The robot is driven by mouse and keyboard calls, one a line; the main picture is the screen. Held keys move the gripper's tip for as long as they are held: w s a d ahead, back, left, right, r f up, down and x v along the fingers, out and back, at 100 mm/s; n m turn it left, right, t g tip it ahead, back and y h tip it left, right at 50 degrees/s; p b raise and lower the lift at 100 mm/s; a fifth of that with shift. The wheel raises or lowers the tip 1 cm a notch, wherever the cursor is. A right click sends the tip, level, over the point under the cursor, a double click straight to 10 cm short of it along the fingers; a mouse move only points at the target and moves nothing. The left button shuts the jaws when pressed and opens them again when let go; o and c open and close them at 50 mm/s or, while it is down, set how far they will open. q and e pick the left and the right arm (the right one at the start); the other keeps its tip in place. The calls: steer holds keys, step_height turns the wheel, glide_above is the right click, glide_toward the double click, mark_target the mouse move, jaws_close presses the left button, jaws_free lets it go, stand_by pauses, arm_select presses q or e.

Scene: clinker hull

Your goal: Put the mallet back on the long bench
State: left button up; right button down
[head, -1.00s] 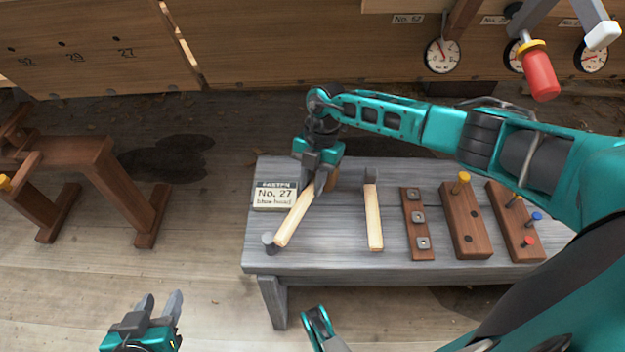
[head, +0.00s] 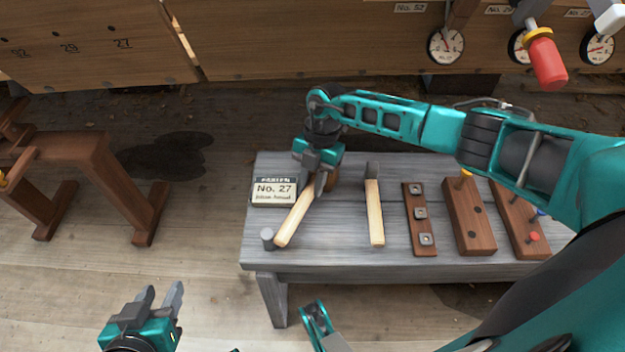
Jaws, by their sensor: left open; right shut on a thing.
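The mallet has a pale wooden handle (head: 293,221) and a brown head (head: 331,183) partly hidden behind my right gripper. My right gripper (head: 320,188) is shut on the mallet's handle near the head. The mallet is at the left part of the long grey bench (head: 335,250), slanting with its handle end toward the front left. I cannot tell whether it touches the bench top. My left gripper (head: 160,298) is open and empty, low in the view, over the floor left of the bench.
A No. 27 card (head: 274,191) stands left of the mallet, and a grey peg (head: 267,238) is by its handle end. A hammer (head: 374,212) lies to the right, then a strip with square plates (head: 419,220) and peg blocks (head: 468,218). A brown trestle (head: 115,185) is at left.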

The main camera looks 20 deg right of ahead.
steer(key=c, duration=1)
jaws_free()
steer(key=shift+c, duration=0.2)
steer(key=shift+o, duration=0.9)
steer(key=shift+f, duration=0.1)
step_height(320, 180, up, 3)
steer(key=p, duration=0.3)
step_height(320, 180, up, 4)
steer(key=p, duration=0.4)
steer(key=shift+r+p, duration=0.6)
steer(key=shift+r, duration=0.05)
steer(key=shift+f, duration=0.15)
